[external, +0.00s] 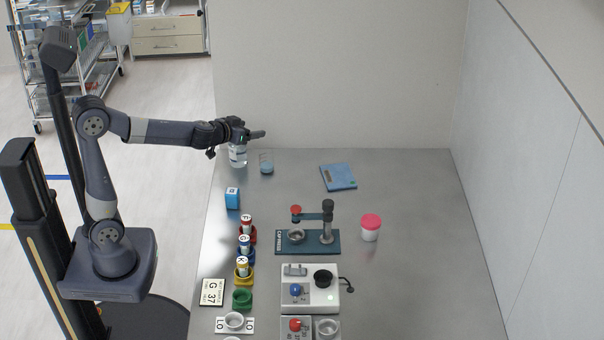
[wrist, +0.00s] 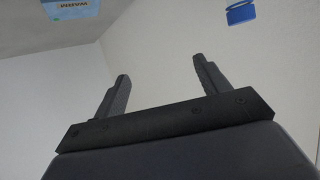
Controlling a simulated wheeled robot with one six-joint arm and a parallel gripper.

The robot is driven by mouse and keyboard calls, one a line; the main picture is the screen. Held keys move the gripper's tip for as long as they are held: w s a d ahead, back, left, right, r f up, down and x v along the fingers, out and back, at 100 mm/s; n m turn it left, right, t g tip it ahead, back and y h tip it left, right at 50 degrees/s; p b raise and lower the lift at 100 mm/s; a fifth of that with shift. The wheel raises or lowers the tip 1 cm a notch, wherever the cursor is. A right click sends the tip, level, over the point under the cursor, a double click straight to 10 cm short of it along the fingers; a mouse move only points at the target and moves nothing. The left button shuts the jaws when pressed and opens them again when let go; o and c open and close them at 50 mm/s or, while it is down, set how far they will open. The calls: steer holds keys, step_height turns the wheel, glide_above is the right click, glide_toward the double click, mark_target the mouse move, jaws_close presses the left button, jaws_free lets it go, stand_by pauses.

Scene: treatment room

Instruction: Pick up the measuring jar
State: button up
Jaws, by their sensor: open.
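The measuring jar (external: 266,164) looks like a small clear vessel with blue at its bottom. It stands near the far left of the steel table, just right of a clear labelled bottle (external: 238,156). My gripper (external: 259,133) reaches over the far edge of the table, above the bottle and apart from the jar. In the wrist view the two fingers (wrist: 161,68) are spread with nothing between them. A blue piece at the top right of the wrist view (wrist: 241,13) may be the jar.
A blue flat pad (external: 338,177) lies right of the jar. A blue box (external: 232,198), several capped vials, a press (external: 308,240) and a red-lidded cup (external: 371,228) stand nearer. A wall closes the far side. The table's right part is clear.

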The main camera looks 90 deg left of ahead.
glide_toward(271, 152)
steer(key=x, duration=0.4)
steer(key=shift+w+d+f+b, duration=0.15)
steer(key=shift+d+f+b, duration=0.1)
steer(key=shift+f+b, duration=0.15)
steer(key=shift+s+a+r+x, duration=0.1)
steer(key=shift+x, duration=0.8)
steer(key=shift+s+a+r+x, duration=0.1)
steer(key=shift+x, duration=0.8)
steer(key=shift+a+r+x, duration=0.1)
steer(key=shift+a+x, duration=0.05)
steer(key=shift+x, duration=0.75)
steer(key=c, duration=1.1)
